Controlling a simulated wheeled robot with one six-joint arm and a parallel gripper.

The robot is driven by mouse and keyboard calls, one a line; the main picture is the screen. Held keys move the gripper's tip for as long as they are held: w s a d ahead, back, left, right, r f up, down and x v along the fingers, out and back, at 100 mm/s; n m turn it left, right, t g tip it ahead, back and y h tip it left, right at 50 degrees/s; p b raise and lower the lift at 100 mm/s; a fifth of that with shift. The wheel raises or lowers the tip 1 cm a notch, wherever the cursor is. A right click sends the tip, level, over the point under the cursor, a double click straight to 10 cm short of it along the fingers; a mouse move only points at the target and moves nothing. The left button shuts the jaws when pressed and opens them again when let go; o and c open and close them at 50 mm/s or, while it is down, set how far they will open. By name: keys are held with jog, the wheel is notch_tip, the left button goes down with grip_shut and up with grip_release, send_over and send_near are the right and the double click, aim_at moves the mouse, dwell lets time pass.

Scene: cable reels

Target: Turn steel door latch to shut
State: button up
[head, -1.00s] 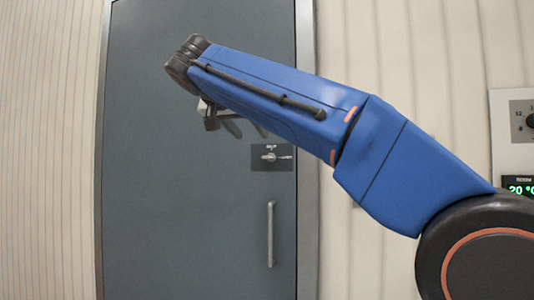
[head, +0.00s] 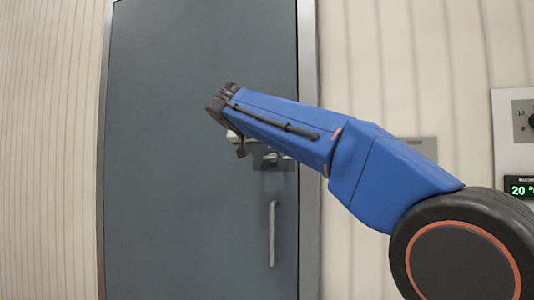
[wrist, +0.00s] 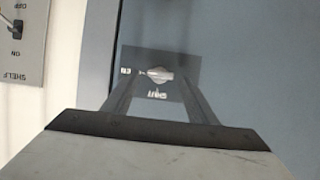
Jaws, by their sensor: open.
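The steel door latch is a small silvery knob (wrist: 160,74) on a dark square plate (wrist: 187,66) on the door, seen upside down in the wrist view. A narrow pale part of it points left, toward a partly covered label ending in "EN". The word SHUT is printed below it in that view. In the head view the latch plate (head: 262,164) is partly covered by my arm. My gripper (wrist: 160,68) is open, with one finger on each side of the knob in the picture. I cannot tell whether the fingers touch it.
The grey-blue door (head: 180,200) has a vertical pull handle (head: 271,235) below the latch. A metal frame (head: 308,230) edges it. A wall panel with a dial and a green display (head: 521,189) is at the far right. A switch panel (wrist: 22,45) shows top left in the wrist view.

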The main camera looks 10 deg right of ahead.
jog(key=c, duration=1.1)
jog(key=shift+o, duration=0.2)
jog(key=n, duration=0.1)
jog(key=n+h, duration=0.1)
jog(key=g, duration=0.1)
jog(key=shift+w+a+f+n+h, duration=0.1)
jog(key=shift+w+a+n+h, duration=0.2)
jog(key=shift+n+h, duration=0.1)
jog(key=n+h, duration=0.1)
jog(key=n, duration=0.1)
jog(key=n+h, duration=0.1)
jog(key=n, duration=0.1)
jog(key=f+n+g+h, duration=0.1)
jog(key=n, duration=0.1)
jog(key=shift+w+a+n+h, duration=0.25)
jog(key=shift+a+n+h, duration=0.05)
jog(key=shift+a+h, duration=0.1)
jog(key=shift+f+n+t+h, duration=0.15)
jog(key=shift+n+h, duration=0.25)
jog(key=shift+n, duration=0.6)
jog(key=shift+f+n+t+h, duration=0.15)
jog(key=shift+n+h, duration=0.25)
jog(key=shift+n, duration=0.6)
